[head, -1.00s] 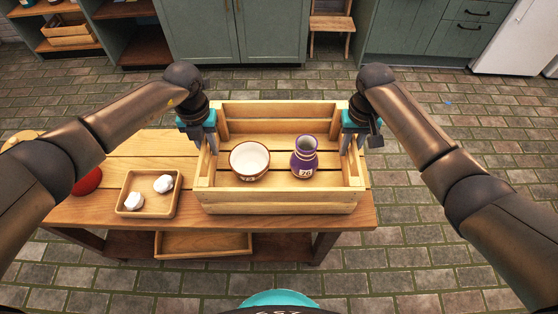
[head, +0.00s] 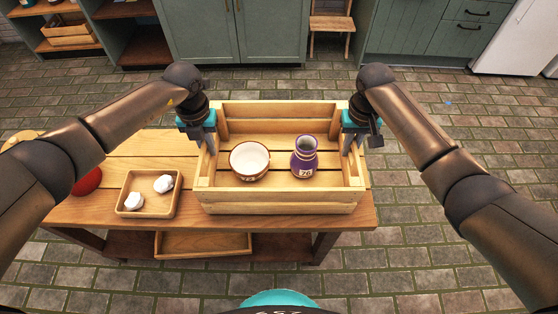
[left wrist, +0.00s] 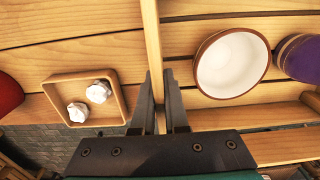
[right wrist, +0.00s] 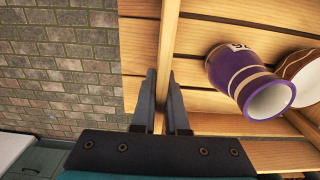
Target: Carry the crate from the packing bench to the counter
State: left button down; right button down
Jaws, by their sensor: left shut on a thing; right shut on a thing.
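The wooden crate (head: 280,208) is on the right part of the packing bench (head: 90,211). It holds a white bowl with a brown rim (head: 249,161) and a purple vase (head: 304,158) marked 76. My left gripper (head: 211,148) is shut on the crate's left wall; the left wrist view shows its fingers (left wrist: 161,108) on both sides of that wall. My right gripper (head: 347,146) is shut on the crate's right wall, and the right wrist view shows the same grip (right wrist: 163,108). I cannot tell whether the crate is lifted off the bench. The counter cannot be told for sure.
A small wooden tray (head: 150,209) with white lumps sits left of the crate, and a red round thing (head: 87,181) is beyond it. Green cabinets (head: 235,35) and a wooden chair (head: 331,24) stand at the back. The brick floor to the right is clear.

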dwell(0.5)
pick_arm(q)
jog(key=shift+w+r, duration=0.15)
pick_arm(e)
jog(key=shift+w+r, duration=0.15)
pick_arm(q)
jog(key=shift+r, duration=0.1)
jog(key=shift+r, duration=0.1)
pick_arm(e)
jog(key=shift+r, duration=0.2)
